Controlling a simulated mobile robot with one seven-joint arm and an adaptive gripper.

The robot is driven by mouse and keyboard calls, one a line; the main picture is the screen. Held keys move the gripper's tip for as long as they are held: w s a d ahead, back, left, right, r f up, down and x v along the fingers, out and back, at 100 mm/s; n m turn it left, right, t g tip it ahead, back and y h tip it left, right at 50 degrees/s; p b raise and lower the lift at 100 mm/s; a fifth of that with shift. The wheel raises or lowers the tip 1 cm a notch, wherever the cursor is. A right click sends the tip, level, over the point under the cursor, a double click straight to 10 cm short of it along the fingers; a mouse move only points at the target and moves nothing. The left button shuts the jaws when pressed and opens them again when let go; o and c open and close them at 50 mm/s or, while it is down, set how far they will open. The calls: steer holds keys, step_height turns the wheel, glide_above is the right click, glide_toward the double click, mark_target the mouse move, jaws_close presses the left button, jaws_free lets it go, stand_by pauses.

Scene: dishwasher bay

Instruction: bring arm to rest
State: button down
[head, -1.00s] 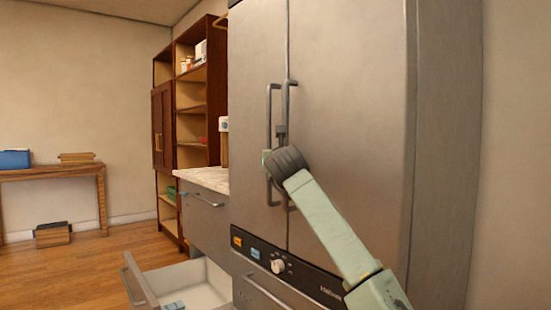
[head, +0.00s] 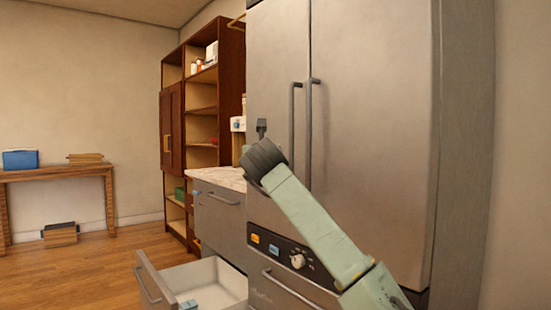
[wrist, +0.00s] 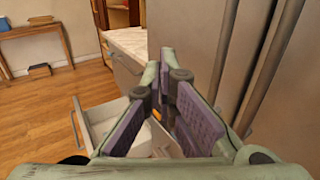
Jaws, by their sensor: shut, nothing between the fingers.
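My pale green arm reaches up from the lower right in the head view. My gripper (head: 262,127) is at its end, in front of the left edge of the tall steel appliance (head: 375,120). Its fingers are mostly hidden there behind the dark wrist joint. In the wrist view the gripper (wrist: 166,62) is shut and empty, its fingertips together and its purple pads bare. The two vertical door handles (head: 311,130) stand just right of the gripper in the head view. Both appliance doors look closed.
A lower drawer (head: 212,277) is pulled open left of the appliance, below a marble-topped counter (head: 222,177). A brown shelf unit (head: 176,140) stands behind. A wooden table (head: 60,172) carries a blue box (head: 20,159).

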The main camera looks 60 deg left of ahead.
steer(key=shift+s+a, duration=0.1)
steer(key=shift+s, duration=0.55)
